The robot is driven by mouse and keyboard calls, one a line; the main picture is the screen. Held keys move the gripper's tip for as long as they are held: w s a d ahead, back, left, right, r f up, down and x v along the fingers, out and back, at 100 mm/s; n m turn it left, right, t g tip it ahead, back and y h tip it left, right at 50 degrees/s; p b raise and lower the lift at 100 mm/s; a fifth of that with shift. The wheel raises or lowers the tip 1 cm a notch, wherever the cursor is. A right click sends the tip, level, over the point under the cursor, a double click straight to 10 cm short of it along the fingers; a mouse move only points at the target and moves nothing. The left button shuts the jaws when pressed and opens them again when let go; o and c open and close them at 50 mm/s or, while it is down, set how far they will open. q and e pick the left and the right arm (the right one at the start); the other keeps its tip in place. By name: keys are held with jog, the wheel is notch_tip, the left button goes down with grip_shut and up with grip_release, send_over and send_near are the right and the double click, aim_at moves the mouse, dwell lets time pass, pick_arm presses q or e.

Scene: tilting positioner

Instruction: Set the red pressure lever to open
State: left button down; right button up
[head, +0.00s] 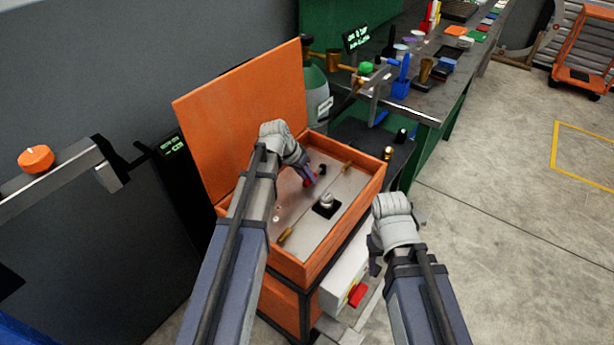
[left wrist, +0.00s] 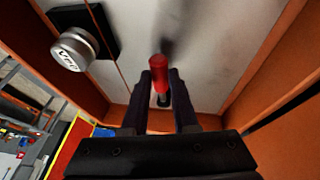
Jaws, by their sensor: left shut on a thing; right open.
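The red pressure lever (left wrist: 158,70) stands on the grey panel (left wrist: 215,75) inside the orange box. In the left wrist view, my left gripper (left wrist: 160,82) has its two dark fingers shut on the lever, with its red end showing beyond the tips. In the head view, my left gripper (head: 310,180) reaches down into the open box (head: 330,225) and mostly hides the lever. Any open or shut marking for the lever is not readable. My right gripper (head: 374,255) is open and empty, outside the box at its right front.
A silver knob (head: 326,201) on a black plate sits near the lever. The orange lid (head: 240,115) stands raised behind the box. A red switch (head: 356,294) is on the box's front.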

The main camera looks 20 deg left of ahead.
dwell(0.8)
pick_arm(q)
jog(key=shift+w+a+m+g+h, duration=0.35)
jog(key=shift+w+a+m, duration=0.4)
jog(key=shift+m, duration=0.35)
jog(key=shift+w+a+m+g, duration=0.25)
jog(key=shift+a+m+g, duration=0.35)
jog(key=shift+m, duration=0.6)
jog(key=c, duration=0.7)
grip_release()
jog(key=shift+r, duration=0.1)
notch_tip(320, 180, up, 10)
jog(key=p, duration=1)
